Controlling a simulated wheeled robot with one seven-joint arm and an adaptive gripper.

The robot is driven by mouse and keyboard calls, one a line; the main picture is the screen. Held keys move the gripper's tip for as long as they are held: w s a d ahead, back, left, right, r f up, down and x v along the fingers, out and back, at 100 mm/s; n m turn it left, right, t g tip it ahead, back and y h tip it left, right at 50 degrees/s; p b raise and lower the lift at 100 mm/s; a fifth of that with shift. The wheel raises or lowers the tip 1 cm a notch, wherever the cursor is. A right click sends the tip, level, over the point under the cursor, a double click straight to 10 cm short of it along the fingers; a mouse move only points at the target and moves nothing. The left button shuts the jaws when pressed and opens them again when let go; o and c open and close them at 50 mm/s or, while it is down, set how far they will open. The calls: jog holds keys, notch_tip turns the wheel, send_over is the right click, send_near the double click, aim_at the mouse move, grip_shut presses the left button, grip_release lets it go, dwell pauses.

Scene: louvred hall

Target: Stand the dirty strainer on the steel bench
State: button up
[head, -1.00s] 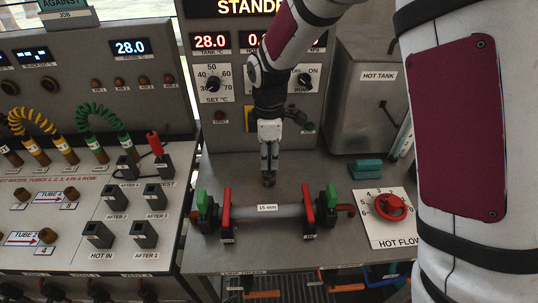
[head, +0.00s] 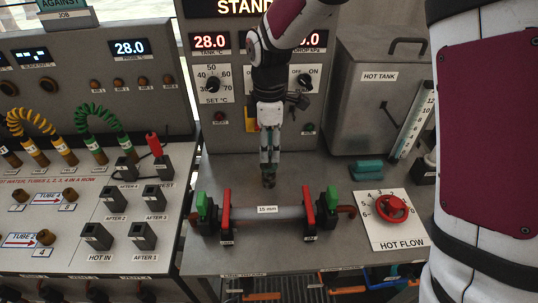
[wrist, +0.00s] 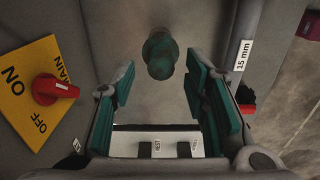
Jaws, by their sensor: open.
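The strainer (head: 269,180) is a small, dark brown-green cylinder standing upright on the steel bench (head: 330,172), behind the 15 mm pipe. In the wrist view the strainer (wrist: 160,55) appears end-on, with a rounded teal-brown top. My gripper (head: 270,162) points down directly above it. In the wrist view my gripper (wrist: 163,65) has its teal-padded fingers spread, with a clear gap on both sides of the strainer and nothing held. The strainer's foot is hard to make out.
The 15 mm pipe (head: 285,212) with red levers and green blocks lies close in front. A HOT FLOW valve (head: 392,208) and teal block (head: 366,170) are to the right. The HOT TANK (head: 372,90) and control panel (head: 222,120) stand behind. Bare bench lies left of the strainer.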

notch_tip(320, 180, up, 8)
jog(key=s+d+r+m+t, duration=0.3)
jog(key=s+d+r+m, duration=0.6)
jog(key=s+d, duration=0.2)
jog(key=s+d+m+t, duration=0.1)
jog(key=s+d+m, duration=0.1)
jog(key=s+m, duration=0.2)
jog(key=s+d+m+t, duration=0.1)
jog(key=s+d+m, duration=0.2)
jog(key=s, duration=0.6)
jog(key=shift+d+f+m, duration=0.3)
jog(key=shift+f+m, duration=0.1)
jog(key=shift+m, duration=0.6)
